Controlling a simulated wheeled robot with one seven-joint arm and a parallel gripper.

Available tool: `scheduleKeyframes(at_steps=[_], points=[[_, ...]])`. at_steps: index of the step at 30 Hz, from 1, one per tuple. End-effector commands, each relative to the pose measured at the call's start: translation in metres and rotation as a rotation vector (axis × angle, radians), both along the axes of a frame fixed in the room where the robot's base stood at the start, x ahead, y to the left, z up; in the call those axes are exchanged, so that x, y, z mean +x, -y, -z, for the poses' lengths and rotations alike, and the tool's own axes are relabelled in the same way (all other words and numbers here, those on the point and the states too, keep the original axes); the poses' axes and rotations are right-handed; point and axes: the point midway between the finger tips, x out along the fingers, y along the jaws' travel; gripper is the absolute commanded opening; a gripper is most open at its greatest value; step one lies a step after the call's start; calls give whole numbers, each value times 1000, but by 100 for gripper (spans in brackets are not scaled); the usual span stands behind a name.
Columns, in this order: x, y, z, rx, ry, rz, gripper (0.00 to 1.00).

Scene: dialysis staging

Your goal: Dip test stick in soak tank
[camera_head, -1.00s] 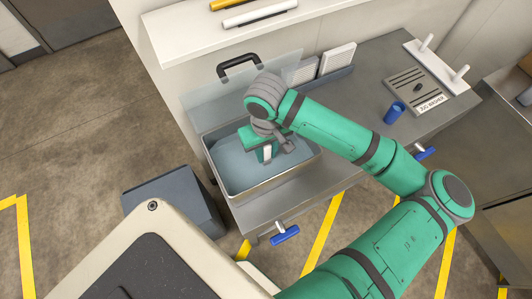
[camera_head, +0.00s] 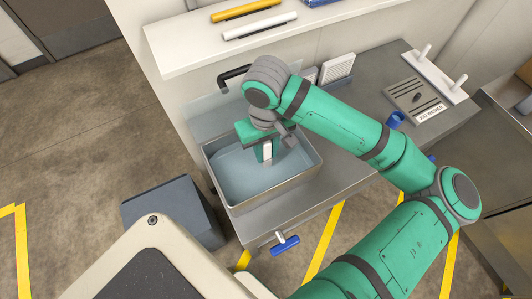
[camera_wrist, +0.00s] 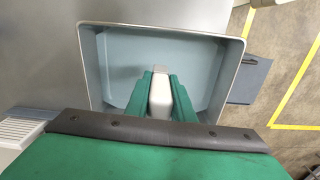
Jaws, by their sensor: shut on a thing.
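The soak tank (camera_head: 232,178) is a rectangular metal basin of pale blue liquid set at the left end of the steel counter. It also shows in the wrist view (camera_wrist: 215,32). My gripper (camera_head: 266,152) is over the tank, pointing down. In the wrist view my gripper (camera_wrist: 160,92) has its green fingers shut on a white block-like piece, the test stick (camera_wrist: 160,100). I cannot tell whether the tip touches the liquid.
A clear lid with a black handle (camera_head: 232,76) stands behind the tank. A shelf (camera_head: 180,52) above holds a yellow and a white roll. A blue cup (camera_head: 395,119) and a rack labelled jug washer (camera_head: 415,98) are to the right. A blue-handled valve (camera_head: 285,244) juts from the counter front.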

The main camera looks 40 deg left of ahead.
Motion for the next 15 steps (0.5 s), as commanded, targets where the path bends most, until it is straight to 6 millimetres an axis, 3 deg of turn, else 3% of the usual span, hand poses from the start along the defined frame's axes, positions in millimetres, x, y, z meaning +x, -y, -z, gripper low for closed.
scheduleKeyframes(at_steps=[15], points=[[0, 0, -36, 0, 1, -1, 0]])
